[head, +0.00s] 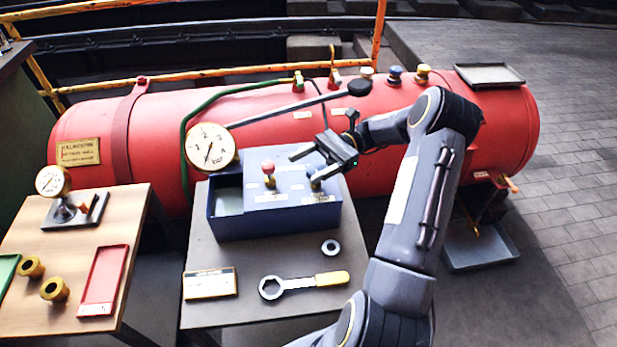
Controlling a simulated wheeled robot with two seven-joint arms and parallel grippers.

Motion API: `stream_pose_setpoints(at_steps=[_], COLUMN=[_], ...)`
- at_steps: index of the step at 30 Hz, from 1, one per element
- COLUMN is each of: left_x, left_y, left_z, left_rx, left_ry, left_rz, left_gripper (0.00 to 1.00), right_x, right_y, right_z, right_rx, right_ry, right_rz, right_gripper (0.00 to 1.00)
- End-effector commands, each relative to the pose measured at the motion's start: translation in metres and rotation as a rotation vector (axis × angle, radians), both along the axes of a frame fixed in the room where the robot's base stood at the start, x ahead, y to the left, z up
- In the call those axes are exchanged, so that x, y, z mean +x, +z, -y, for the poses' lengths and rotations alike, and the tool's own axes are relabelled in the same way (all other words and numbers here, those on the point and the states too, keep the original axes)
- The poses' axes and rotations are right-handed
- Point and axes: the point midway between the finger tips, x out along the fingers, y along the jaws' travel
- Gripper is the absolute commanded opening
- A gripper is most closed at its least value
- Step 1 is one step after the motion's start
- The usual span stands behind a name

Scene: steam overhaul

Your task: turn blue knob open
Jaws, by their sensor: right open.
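A blue box (270,218) stands on the grey table and carries a red-topped knob (268,170) and a dark blue knob (314,181) on its top. My right gripper (303,168) is over the right part of the box top, its fingers apart and pointing left. The nearer fingertip is close by the dark blue knob and partly covers it; I cannot tell whether they touch. Nothing shows between the fingers. Another blue knob (395,73) sits on top of the red tank, behind the gripper. My left gripper is out of view.
A red tank (330,120) with a gauge (210,148) lies behind the table. A wrench (302,284), a ring (331,247) and a label plate (209,284) lie on the grey table (235,316). A wooden table (35,235) stands to the left.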

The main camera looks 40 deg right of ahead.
Motion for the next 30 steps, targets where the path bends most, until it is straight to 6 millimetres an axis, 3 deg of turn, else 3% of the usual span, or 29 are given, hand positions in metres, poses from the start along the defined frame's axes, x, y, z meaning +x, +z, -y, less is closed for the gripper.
stream_pose_setpoints(at_steps=[3,9,15,30], left_x=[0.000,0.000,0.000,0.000], left_y=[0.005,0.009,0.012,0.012], left_z=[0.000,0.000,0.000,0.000], left_rx=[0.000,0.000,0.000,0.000], left_ry=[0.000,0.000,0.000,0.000], left_rz=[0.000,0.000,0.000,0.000], left_gripper=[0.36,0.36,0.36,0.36], right_x=[-0.018,-0.051,-0.072,-0.080], right_y=[0.023,0.041,0.052,0.055], right_z=[-0.014,-0.042,-0.059,-0.066], right_rx=[-0.001,0.000,-0.001,0.000], right_ry=[-0.001,0.000,-0.001,-0.001], right_rz=[-0.001,-0.001,-0.001,0.000], right_gripper=[0.67,0.67,0.67,0.67])
